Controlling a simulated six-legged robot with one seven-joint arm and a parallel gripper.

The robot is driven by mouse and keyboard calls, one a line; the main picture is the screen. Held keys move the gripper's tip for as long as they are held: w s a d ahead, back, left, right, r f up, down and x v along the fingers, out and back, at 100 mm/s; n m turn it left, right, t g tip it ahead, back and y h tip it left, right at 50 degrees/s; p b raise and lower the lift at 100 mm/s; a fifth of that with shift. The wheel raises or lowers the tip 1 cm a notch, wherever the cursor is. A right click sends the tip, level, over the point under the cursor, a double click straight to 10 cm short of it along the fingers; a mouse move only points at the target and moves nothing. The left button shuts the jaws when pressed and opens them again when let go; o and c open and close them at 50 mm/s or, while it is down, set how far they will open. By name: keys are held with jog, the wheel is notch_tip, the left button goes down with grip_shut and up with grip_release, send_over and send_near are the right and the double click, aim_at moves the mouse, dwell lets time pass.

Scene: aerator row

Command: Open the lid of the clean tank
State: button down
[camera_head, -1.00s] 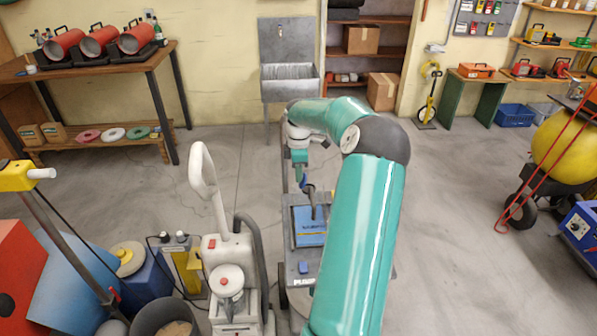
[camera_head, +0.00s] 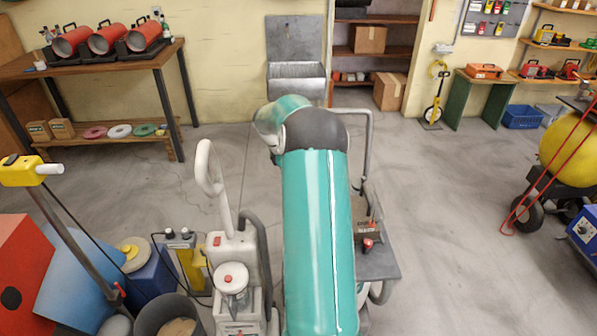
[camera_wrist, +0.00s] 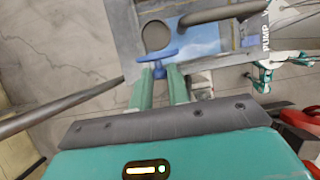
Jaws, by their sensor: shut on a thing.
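In the wrist view, the two green fingers of my gripper (camera_wrist: 160,86) are closed around a blue handle (camera_wrist: 158,58). The handle stands by a light blue panel (camera_wrist: 203,40) with a round grey patch, set in a grey cart top; I take this panel for the clean tank's lid, but cannot tell whether it is raised. In the head view, the grey cart (camera_head: 378,262) shows to the right of my arm, with a red knob on it. My arm hides my gripper and the blue panel there.
A grey bent tube (camera_wrist: 222,12) crosses over the blue panel in the wrist view. A white floor machine (camera_head: 232,262) stands close left of my arm, with a dark bucket (camera_head: 172,318) beside it. The floor right of the cart is clear.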

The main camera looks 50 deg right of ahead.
dwell(0.3)
jog(key=c, duration=1.3)
grip_release()
jog(key=shift+w+a, duration=0.1)
jog(key=v, duration=1.3)
jog(key=shift+w+a+r, duration=0.2)
jog(key=shift+r, duration=0.05)
